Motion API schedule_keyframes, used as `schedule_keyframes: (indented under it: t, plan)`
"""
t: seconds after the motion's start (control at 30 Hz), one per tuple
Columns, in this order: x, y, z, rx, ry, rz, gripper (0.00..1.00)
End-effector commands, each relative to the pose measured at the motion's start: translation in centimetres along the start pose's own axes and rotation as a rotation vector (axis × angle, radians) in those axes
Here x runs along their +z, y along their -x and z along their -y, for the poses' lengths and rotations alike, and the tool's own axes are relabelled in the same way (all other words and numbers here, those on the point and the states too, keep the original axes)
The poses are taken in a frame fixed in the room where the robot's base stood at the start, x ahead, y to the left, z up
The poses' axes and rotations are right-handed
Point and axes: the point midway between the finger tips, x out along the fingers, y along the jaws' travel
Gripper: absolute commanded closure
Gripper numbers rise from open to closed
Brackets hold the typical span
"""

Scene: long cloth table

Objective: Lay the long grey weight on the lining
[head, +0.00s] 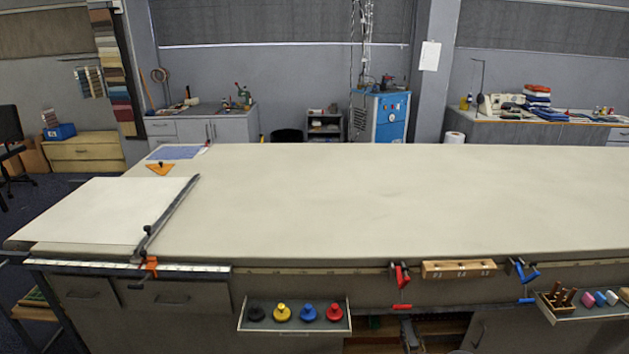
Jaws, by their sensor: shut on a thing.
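My gripper is not in view. A long dark grey bar (175,207) with dark knobs lies slantwise along the right edge of a large white sheet (90,210) at the left end of the table. It may be the long grey weight, but I cannot tell for sure. A flat blue-lilac piece of cloth (178,152) lies at the far left corner of the table. I cannot tell whether the white sheet or the blue piece is the lining.
The long cloth table (400,195) is clear in the middle and right. An orange triangle (160,169) lies near the blue piece. Along the front are an orange clamp (151,266), a tray (293,327) with several coloured knobbed weights, red clamps (401,280) and a wooden block (459,269).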

Motion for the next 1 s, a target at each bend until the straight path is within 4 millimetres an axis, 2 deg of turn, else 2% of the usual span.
schedule_keyframes:
  t: [0.03,0.3,0.5,0.77,1.0]
  plan:
    - [-1.2,-0.3,-0.3,0.007,0.003,-0.013,1.00]
    - [1.5,3.2,0.0,0.045,0.000,-0.009,1.00]
    - [1.8,6.5,0.6,0.082,-0.002,-0.010,1.00]
    - [-0.5,9.8,2.2,0.110,-0.003,-0.011,1.00]
    - [-4.8,13.0,4.5,0.128,-0.004,-0.012,1.00]
